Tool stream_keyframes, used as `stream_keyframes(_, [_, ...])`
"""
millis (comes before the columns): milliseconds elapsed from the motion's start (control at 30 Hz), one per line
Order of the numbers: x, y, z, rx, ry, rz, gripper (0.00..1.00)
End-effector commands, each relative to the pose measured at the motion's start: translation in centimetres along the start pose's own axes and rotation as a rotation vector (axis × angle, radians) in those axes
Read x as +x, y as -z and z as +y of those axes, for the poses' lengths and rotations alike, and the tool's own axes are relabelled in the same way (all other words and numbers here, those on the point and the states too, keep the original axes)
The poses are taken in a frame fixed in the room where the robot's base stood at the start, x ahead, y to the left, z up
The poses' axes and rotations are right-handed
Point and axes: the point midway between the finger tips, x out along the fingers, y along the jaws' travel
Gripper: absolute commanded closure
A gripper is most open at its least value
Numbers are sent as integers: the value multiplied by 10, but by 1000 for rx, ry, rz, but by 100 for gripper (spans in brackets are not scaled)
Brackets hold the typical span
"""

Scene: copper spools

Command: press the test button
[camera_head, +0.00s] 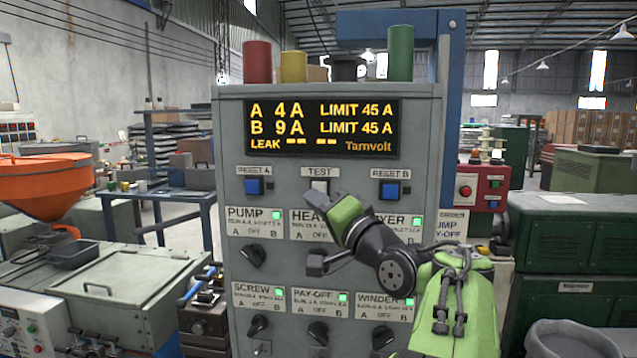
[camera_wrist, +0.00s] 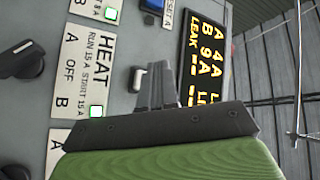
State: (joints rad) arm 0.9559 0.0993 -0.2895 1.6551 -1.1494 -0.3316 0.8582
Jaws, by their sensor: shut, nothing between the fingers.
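The fingers hide part of the panel there. I cannot tell whether they touch the button.
The blue reset A button (camera_head: 254,187) and reset B button (camera_head: 390,190) flank the test button. Below are several dark rotary knobs, including the pump knob (camera_head: 253,256). A display (camera_head: 322,128) is above.

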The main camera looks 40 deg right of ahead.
Motion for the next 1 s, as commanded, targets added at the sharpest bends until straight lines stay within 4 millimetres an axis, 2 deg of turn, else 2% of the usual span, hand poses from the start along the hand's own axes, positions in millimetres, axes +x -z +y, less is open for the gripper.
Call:
stream_keyframes(233, [16,12,10,-1,0,0,100])
stream_keyframes(1000, [16,12,12,-1,0,0,100])
